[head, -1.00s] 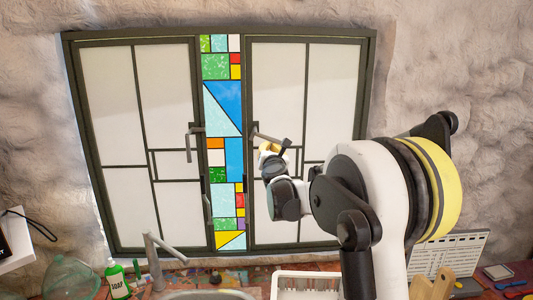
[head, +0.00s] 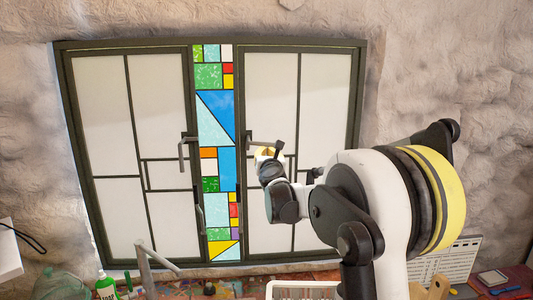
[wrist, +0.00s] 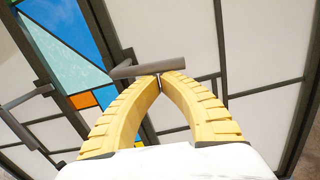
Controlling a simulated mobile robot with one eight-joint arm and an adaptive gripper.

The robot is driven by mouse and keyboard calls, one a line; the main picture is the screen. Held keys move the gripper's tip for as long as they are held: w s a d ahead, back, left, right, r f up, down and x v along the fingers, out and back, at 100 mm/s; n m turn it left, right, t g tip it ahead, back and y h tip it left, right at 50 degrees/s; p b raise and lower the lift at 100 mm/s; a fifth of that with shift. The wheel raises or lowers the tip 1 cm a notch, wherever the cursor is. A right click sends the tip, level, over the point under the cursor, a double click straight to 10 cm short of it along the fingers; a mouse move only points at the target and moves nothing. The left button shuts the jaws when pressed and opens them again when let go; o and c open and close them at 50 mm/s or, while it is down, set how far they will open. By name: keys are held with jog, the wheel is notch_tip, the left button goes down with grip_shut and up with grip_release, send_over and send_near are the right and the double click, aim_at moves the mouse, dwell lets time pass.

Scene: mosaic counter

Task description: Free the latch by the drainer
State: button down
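The latch (head: 262,141) is a grey lever handle on the inner frame of the right window pane, above the white drainer (head: 300,289). It sticks out roughly sideways to the right. In the wrist view the lever (wrist: 150,69) crosses just beyond my fingertips. My gripper (wrist: 160,77) has yellow ribbed fingers whose tips come together, with nothing visible between them. The tips are at or very near the lever's underside; I cannot tell whether they touch. In the head view my gripper (head: 266,153) is mostly hidden by my wrist. The right pane looks closed.
The left pane has a similar handle (head: 184,150) hanging down. A stained-glass strip (head: 215,150) stands between the panes. Below are a tap (head: 150,258), a green soap bottle (head: 106,286) and a wooden block (head: 438,288). The wall beside the window is bare.

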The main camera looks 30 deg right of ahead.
notch_tip(320, 180, down, 5)
jog(key=b, duration=0.4)
jog(key=v, duration=1.1)
jog(key=shift+a+r+p, duration=0.25)
jog(key=shift+r+p, duration=0.15)
jog(key=shift+r, duration=0.2)
